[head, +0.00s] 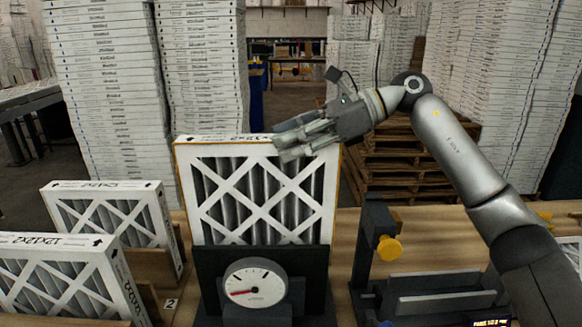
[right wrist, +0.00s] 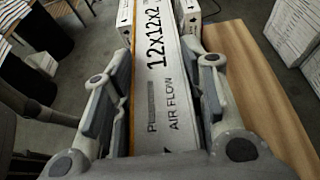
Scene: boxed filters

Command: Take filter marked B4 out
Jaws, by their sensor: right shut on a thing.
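A white-framed pleated filter (head: 328,190) stands upright in a dark gauge stand (head: 212,275) in the middle of the head view. My right gripper (head: 292,143) is over its top edge and shut on it. In the right wrist view, the fingers (right wrist: 160,90) lie on both sides of the filter's top edge (right wrist: 162,50), which reads 12x12x2 and AIR FLOW. I cannot read a B4 mark on it. Two similar filters stand at the left, a rear one (head: 105,187) and a front one (head: 50,241). My left gripper is not in view.
The round dial (head: 255,283) is on the stand's front. A dark fixture with a yellow knob (head: 389,248) stands to the right on the wooden table (head: 340,240). A label 2 (head: 170,303) is left of the stand. Tall filter stacks (head: 110,90) and pallets (head: 392,165) stand behind.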

